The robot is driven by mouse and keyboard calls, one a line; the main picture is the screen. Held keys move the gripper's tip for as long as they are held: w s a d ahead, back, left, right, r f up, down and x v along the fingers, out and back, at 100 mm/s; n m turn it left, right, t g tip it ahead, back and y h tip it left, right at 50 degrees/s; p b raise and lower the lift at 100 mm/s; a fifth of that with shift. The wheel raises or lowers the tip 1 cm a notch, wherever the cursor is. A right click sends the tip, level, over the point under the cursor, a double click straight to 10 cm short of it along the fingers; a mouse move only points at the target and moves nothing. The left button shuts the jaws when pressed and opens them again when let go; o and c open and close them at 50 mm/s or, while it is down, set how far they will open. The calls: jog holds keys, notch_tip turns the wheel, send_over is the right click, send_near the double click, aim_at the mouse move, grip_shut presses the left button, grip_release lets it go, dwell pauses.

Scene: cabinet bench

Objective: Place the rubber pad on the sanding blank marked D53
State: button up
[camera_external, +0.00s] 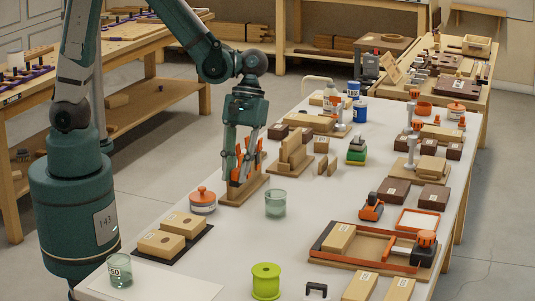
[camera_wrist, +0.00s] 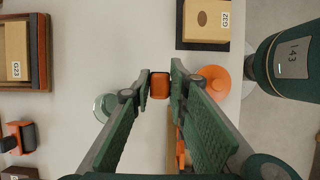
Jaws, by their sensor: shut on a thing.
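My gripper (camera_external: 238,182) points down at a wooden stand (camera_external: 238,195) left of the bench's middle. In the wrist view its fingers (camera_wrist: 160,85) close on a small orange block (camera_wrist: 159,86). I cannot tell whether this is the rubber pad. Two labelled wooden blocks with a dark oval on top, the far block (camera_external: 184,224) and the near block (camera_external: 161,243), lie on a dark mat (camera_external: 195,246) in front of the gripper. The wrist view shows one block (camera_wrist: 206,20), marked G32. No label reading D53 is legible.
An orange-lidded jar (camera_external: 203,202) and a green glass beaker (camera_external: 275,204) stand close to the gripper. A wooden tray (camera_external: 372,261) with an orange edge holds a block and a clamp. Another beaker (camera_external: 120,270) stands at the near left. White bench surface lies clear around the middle.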

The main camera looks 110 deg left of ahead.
jog(key=shift+a, duration=0.1)
jog(key=w+a+r+n+t, duration=0.15)
jog(key=w+a+n, duration=0.35)
jog(key=a, duration=0.7)
notch_tip(320, 180, up, 3)
jog(key=n+t+y+p, duration=0.3)
jog(key=n+y, duration=0.1)
jog(key=n, duration=0.9)
send_over(327, 140)
jog(key=s, duration=0.2)
jog(key=shift+w+d+f, duration=0.1)
jog(key=shift+f, duration=0.1)
jog(key=shift+f+b, duration=0.4)
jog(key=shift+f, duration=2.6)
jog(key=shift+f+b, duration=0.3)
jog(key=shift+f, duration=1.6)
